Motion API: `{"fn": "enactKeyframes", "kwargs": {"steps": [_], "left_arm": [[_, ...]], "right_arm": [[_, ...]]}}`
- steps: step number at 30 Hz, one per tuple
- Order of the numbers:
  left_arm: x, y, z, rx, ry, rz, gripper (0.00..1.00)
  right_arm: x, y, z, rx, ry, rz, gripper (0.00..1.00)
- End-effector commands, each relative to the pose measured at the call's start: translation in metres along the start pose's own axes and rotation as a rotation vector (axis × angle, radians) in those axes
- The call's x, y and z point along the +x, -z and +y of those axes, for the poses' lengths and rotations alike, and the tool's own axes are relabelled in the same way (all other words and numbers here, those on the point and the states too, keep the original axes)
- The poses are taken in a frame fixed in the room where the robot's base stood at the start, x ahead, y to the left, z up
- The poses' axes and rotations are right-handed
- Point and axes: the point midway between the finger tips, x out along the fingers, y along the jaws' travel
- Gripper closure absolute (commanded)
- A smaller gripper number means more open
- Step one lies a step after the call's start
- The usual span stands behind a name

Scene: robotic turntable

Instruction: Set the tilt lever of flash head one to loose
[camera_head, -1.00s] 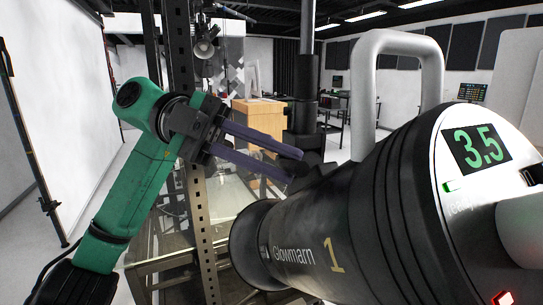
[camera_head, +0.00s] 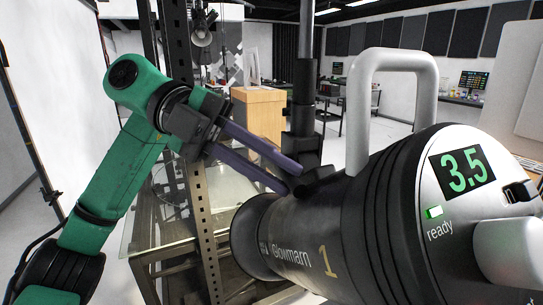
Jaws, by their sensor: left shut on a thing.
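Flash head one (camera_head: 310,235) is a large dark cylinder marked "Glowmarn 1", with a white handle (camera_head: 398,62) and a rear panel showing 3.5 and "ready". It sits at the right and front. Its black stand mount (camera_head: 318,180) is behind the barrel, at the foot of the upright pole. My left gripper (camera_head: 292,179) reaches in from the left on a green arm. Its two purple fingers are at the mount's left side, shut on a small dark part there, which looks like the tilt lever. The fingers and mount mostly hide the lever, so its setting is unclear. My right gripper is out of view.
A perforated metal upright (camera_head: 197,215) stands close behind my left gripper. A glass-topped table (camera_head: 150,225) is below it. A wooden box (camera_head: 258,115) stands further back. The black stand pole (camera_head: 306,85) rises behind the flash head.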

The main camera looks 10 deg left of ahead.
Motion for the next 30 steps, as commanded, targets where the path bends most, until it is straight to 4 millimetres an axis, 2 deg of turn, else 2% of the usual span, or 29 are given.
{"fn": "enactKeyframes", "kwargs": {"steps": [1,2,3,4,16,20,23,30], "left_arm": [[0.000,0.000,0.000,0.000,0.001,0.000,1.00],[0.000,0.000,0.000,0.000,0.001,0.001,0.75],[0.000,0.000,0.000,0.000,0.001,0.001,0.59],[0.000,0.000,0.000,-0.001,0.001,0.001,0.52],[0.000,0.000,0.000,-0.002,0.001,0.001,0.52],[-0.007,-0.001,0.000,-0.002,0.001,0.000,0.52],[-0.021,-0.001,0.000,-0.003,0.002,-0.002,0.52],[-0.087,0.000,-0.002,-0.003,0.007,-0.004,0.52]], "right_arm": [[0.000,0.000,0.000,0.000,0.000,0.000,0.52],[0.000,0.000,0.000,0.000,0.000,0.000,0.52],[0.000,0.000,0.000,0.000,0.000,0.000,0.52],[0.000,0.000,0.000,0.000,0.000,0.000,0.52],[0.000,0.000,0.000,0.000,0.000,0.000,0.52],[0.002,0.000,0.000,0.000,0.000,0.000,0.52],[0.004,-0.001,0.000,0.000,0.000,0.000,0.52],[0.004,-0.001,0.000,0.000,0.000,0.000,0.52]]}}
